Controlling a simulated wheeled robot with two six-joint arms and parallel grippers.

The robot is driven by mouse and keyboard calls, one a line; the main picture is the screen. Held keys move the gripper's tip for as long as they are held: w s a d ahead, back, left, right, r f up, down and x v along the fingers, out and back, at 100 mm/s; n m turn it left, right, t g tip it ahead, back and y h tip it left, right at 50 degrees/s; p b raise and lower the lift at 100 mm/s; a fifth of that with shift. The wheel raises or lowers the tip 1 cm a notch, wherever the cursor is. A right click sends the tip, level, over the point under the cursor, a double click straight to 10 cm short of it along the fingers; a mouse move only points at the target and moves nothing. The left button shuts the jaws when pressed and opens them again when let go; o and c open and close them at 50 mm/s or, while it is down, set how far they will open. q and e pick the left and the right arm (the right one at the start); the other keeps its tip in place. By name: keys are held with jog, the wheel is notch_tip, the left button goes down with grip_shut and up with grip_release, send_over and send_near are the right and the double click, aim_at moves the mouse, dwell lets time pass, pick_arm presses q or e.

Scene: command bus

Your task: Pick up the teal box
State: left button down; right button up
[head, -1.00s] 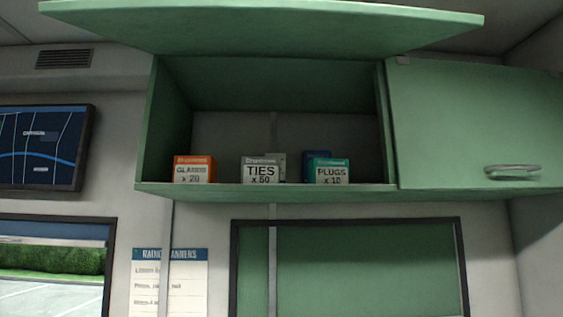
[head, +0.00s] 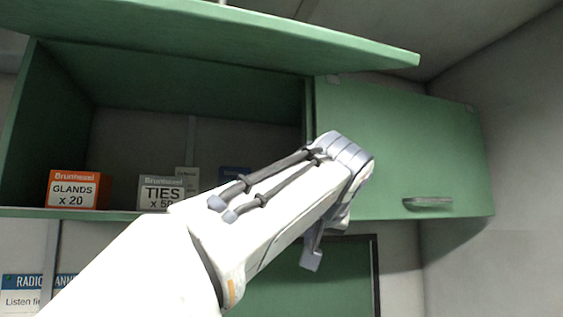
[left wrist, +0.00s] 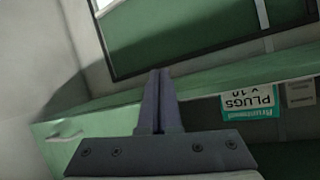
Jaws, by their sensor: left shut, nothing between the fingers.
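The teal box (left wrist: 250,103), labelled PLUGS x 10, shows upside down at the right of the left wrist view. It sits on the shelf of the open green cabinet (head: 110,213). In the head view my left arm hides it. My left gripper (head: 312,258) is shut and empty, to the right of the open compartment in the head view. In the left wrist view its closed fingers (left wrist: 160,73) overlap the cabinet's lower edge, to the left of the teal box and apart from it. My right gripper is not in view.
An orange GLANDS box (head: 73,189), a grey TIES box (head: 160,190), another grey box (head: 187,178) and a partly hidden blue box (head: 234,174) share the shelf. The raised green door (head: 220,30) hangs above. A closed green door (head: 400,140) is to the right.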

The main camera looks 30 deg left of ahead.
pick_arm(q)
jog(key=s+a+r+n+y+p, duration=0.1)
jog(key=s+a+r+n+y, duration=0.2)
jog(key=r, duration=0.4)
jog(key=s+a+r+n+y, duration=0.2)
jog(key=s+a+r+n, duration=0.1)
jog(key=a+r, duration=0.35)
jog(key=shift+g, duration=0.3)
jog(key=w+a+p, duration=0.2)
jog(key=a, duration=0.1)
jog(key=w+a+r+p, duration=0.1)
jog(key=w+a+p, duration=0.3)
jog(key=w+a, duration=0.1)
jog(key=shift+w+a+r, duration=0.1)
jog(key=shift+a+r, duration=0.05)
jog(key=shift+a, duration=0.15)
jog(key=shift+f, duration=0.6)
jog(key=shift+d+f+b, duration=0.15)
jog(key=shift+f+b, duration=0.25)
jog(key=shift+f, duration=0.15)
